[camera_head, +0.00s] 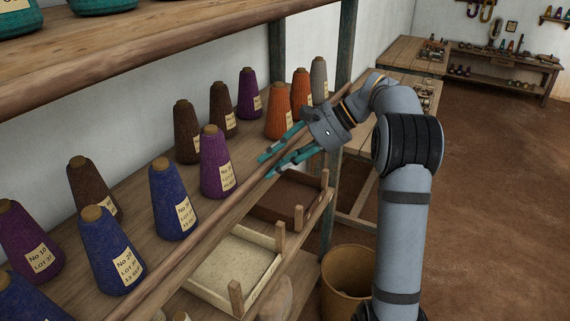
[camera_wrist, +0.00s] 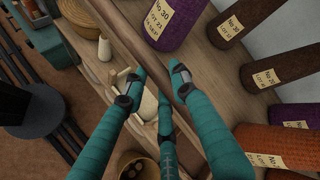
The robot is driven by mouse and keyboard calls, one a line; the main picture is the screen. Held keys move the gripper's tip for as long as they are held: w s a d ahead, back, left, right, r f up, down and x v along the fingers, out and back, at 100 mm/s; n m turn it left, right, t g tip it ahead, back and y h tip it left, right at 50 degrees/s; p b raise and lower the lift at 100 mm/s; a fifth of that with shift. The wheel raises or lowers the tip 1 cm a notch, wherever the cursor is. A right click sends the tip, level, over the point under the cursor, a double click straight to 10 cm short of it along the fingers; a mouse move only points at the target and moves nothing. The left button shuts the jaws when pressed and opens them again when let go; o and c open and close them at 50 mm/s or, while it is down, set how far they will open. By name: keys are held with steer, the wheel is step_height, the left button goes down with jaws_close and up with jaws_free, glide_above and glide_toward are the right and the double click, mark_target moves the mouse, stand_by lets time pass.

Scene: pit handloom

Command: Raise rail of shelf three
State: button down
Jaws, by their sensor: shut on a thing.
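The rail (camera_head: 222,214) is a long round brown wooden bar along the front edge of the middle shelf (camera_head: 140,205), in front of the yarn cones. It also crosses the wrist view (camera_wrist: 122,35) diagonally. My gripper (camera_head: 268,165) has teal fingers and reaches in from the right, near the rail's far part. In the wrist view the fingertips (camera_wrist: 160,72) lie on both sides of the rail, shut on it. The fingers hide a short stretch of the rail. I cannot tell whether the rail stands clear of the shelf edge.
Blue, purple, brown and orange cones stand close behind the rail, including a purple cone (camera_head: 216,165) near my gripper. An upright post (camera_head: 346,45) stands behind my wrist. Trays (camera_head: 235,265) lie on the shelf below. A basket (camera_head: 345,275) stands on the floor. The floor at right is open.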

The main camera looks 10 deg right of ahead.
steer(key=shift+w+a+r, duration=0.25)
steer(key=shift+w+a, duration=0.1)
steer(key=shift+a, duration=0.1)
stand_by(0.5)
steer(key=c, duration=1.8)
jaws_free()
steer(key=o, duration=0.4)
steer(key=shift+w+a+f, duration=0.1)
steer(key=shift+w, duration=0.1)
steer(key=shift+s+a, duration=0.1)
steer(key=shift+s, duration=0.05)
steer(key=shift+d+r, duration=0.2)
steer(key=shift+d, duration=0.25)
steer(key=v, duration=1.1)
steer(key=shift+s+r, duration=0.1)
steer(key=shift+a, duration=0.1)
